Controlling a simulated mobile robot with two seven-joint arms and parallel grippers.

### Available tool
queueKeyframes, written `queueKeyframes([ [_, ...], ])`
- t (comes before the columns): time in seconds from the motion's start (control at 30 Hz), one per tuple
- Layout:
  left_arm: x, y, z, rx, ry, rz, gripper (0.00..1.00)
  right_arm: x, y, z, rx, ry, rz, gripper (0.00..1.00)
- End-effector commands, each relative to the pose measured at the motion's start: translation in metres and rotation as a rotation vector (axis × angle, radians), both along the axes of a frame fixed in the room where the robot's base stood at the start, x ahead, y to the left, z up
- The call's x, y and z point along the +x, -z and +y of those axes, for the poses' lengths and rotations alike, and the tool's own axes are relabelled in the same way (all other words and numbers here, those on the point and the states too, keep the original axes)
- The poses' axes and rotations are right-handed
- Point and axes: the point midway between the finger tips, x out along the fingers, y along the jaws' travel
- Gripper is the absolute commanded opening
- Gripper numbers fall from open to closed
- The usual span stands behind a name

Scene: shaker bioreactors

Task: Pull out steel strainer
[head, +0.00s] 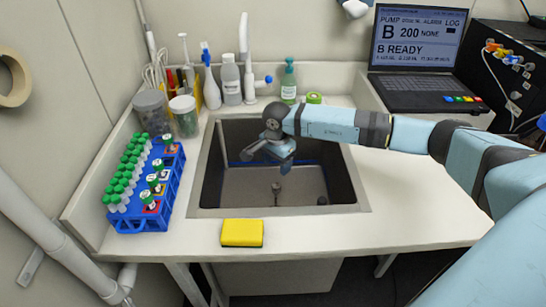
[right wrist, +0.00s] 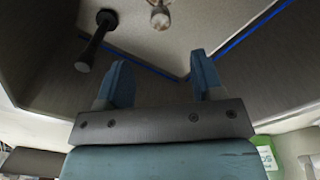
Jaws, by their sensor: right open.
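The steel strainer (head: 277,190) appears in the head view as a small grey knob on a stem, standing upright from the sink floor. In the right wrist view a pale metallic knob (right wrist: 160,18) at the top edge looks like the same piece. My right gripper (head: 272,152) is inside the sink opening, behind and above the strainer, not touching it. In the right wrist view its two blue fingers (right wrist: 158,72) are apart with nothing between them. My left gripper is not in view.
A dark post (right wrist: 95,40) stands near the strainer. The sink (head: 210,195) has raised walls around my gripper. A yellow sponge (head: 242,233) lies at its front edge. A blue tube rack (head: 165,205) stands left; bottles (head: 231,80) and a soap dispenser (head: 289,82) stand behind.

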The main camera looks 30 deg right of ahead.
Motion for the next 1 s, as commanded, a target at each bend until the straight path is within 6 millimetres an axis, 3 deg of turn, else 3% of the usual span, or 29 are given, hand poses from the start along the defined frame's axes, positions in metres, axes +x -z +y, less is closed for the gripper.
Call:
queueKeyframes([
  [0.3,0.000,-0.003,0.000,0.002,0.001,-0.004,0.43,-0.001,0.065,0.001,0.003,0.001,0.004,0.61],
  [0.5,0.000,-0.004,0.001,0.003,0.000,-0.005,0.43,0.000,0.094,0.001,0.005,0.002,0.002,0.61],
  [0.7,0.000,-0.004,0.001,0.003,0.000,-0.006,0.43,0.000,0.107,0.001,0.004,0.002,0.001,0.61],
  [1.0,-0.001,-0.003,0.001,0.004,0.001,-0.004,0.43,0.000,0.109,0.001,0.004,0.002,0.000,0.59],
])
